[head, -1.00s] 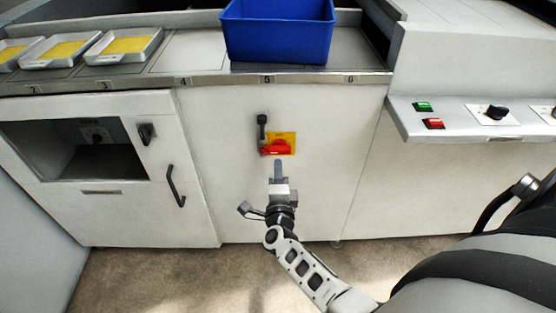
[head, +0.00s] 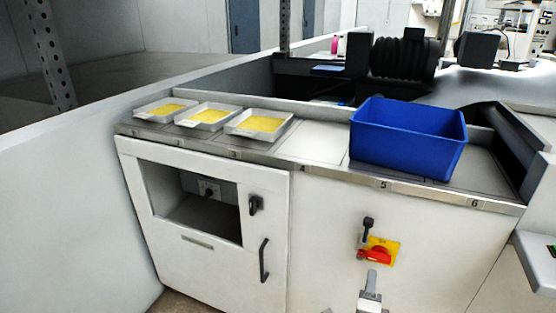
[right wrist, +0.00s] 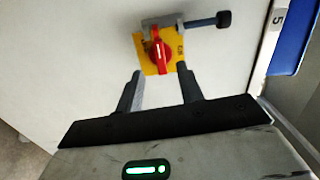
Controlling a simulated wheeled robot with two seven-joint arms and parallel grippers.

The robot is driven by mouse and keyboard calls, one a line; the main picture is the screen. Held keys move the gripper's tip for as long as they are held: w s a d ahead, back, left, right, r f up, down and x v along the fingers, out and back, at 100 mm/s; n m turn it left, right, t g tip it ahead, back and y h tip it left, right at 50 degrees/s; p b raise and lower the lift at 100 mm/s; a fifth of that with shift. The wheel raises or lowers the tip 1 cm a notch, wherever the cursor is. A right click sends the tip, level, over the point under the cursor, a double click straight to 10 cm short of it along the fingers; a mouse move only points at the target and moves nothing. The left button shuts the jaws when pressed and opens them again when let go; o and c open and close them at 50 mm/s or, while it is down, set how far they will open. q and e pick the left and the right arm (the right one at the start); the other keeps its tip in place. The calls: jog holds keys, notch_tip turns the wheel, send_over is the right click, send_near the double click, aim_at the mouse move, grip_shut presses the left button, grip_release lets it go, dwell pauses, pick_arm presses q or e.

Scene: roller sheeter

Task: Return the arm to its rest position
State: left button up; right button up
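My right gripper (head: 370,290) is at the bottom edge of the head view, in front of the white cabinet front and just below the red rotary switch (head: 376,255) on its yellow plate. In the right wrist view, its two fingers (right wrist: 159,70) are spread apart with nothing between them. The switch's red handle (right wrist: 158,48) shows just beyond the fingertips, seemingly apart from them. The handle lies about level in the head view. Most of my right arm is out of the head view. My left gripper is in neither view.
A black-ended lever (head: 367,230) projects above the switch. A blue bin (head: 408,140) stands on the counter (head: 312,140) above. Three trays with yellow contents (head: 258,124) sit to its left. A door with a black handle (head: 264,260) is at the left.

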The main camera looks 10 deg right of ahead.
jog(key=s+a+n+g+y, duration=0.2)
jog(key=s+a+n+y, duration=0.4)
jog(key=s+n, duration=0.3)
jog(key=s+a+r+n+g+y, duration=0.1)
jog(key=s+a+n+g+y, duration=0.2)
jog(key=n, duration=1.3)
jog(key=s+a+y, duration=0.3)
jog(key=s+a, duration=0.3)
jog(key=s, duration=0.1)
jog(key=shift+s+a+r+n, duration=0.15)
jog(key=shift+s+a+n, duration=0.05)
jog(key=shift+n, duration=0.1)
